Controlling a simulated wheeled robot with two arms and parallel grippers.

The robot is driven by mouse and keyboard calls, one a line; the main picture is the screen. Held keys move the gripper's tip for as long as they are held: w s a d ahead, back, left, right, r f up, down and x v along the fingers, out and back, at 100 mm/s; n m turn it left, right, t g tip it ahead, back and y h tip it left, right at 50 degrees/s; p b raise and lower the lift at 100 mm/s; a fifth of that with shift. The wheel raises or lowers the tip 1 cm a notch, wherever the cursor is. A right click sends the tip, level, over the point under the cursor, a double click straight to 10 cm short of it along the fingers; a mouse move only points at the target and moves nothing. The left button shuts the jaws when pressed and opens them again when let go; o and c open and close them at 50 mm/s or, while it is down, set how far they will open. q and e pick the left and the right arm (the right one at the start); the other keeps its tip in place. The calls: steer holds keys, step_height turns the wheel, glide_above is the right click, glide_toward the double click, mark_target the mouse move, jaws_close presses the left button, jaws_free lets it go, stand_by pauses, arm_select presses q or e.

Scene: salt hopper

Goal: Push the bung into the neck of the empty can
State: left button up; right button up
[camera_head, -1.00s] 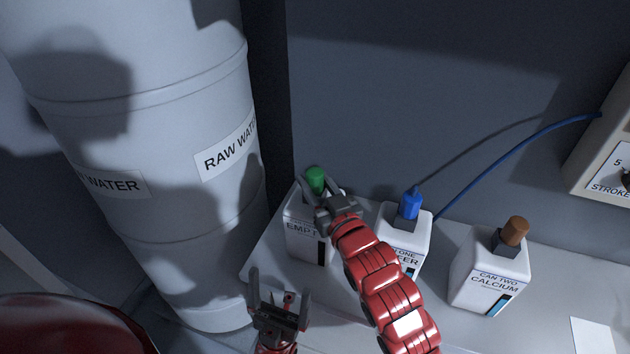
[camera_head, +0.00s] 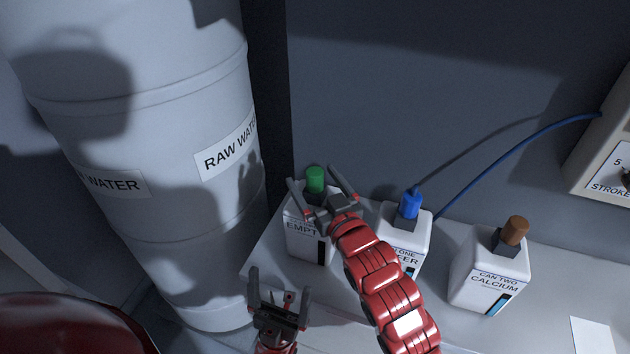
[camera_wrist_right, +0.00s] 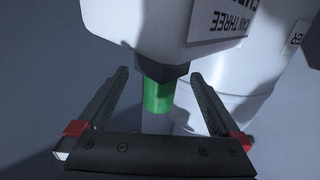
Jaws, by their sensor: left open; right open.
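The empty can (camera_head: 300,244) is a white square can at the left end of the bench, labelled "EMPT…" in the head view. The green bung (camera_head: 315,178) stands upright at its top; the wrist view shows it (camera_wrist_right: 157,98) at the dark neck (camera_wrist_right: 162,69). How deep it sits I cannot tell exactly. My right gripper (camera_head: 311,174) is open, its fingers spread on either side of the bung with gaps in the wrist view (camera_wrist_right: 158,75). My left gripper (camera_head: 281,280) is open and empty, in front of the can and lower in the picture.
A can with a blue top (camera_head: 410,204) and a blue hose (camera_head: 500,160) stands right of the empty can, partly behind my right arm. The calcium can (camera_head: 480,275) with a brown bung (camera_head: 515,231) is farther right. A large raw water drum (camera_head: 150,120) stands left.

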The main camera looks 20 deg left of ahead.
mark_target(318, 188)
steer(key=shift+d, duration=0.1)
steer(key=shift+p+v, duration=0.55)
steer(key=shift+v, duration=2.4)
steer(key=p+v, duration=1.5)
steer(key=v, duration=0.2)
steer(key=shift+s, duration=0.2)
steer(key=shift+w+d, duration=0.1)
steer(key=shift+d, duration=0.1)
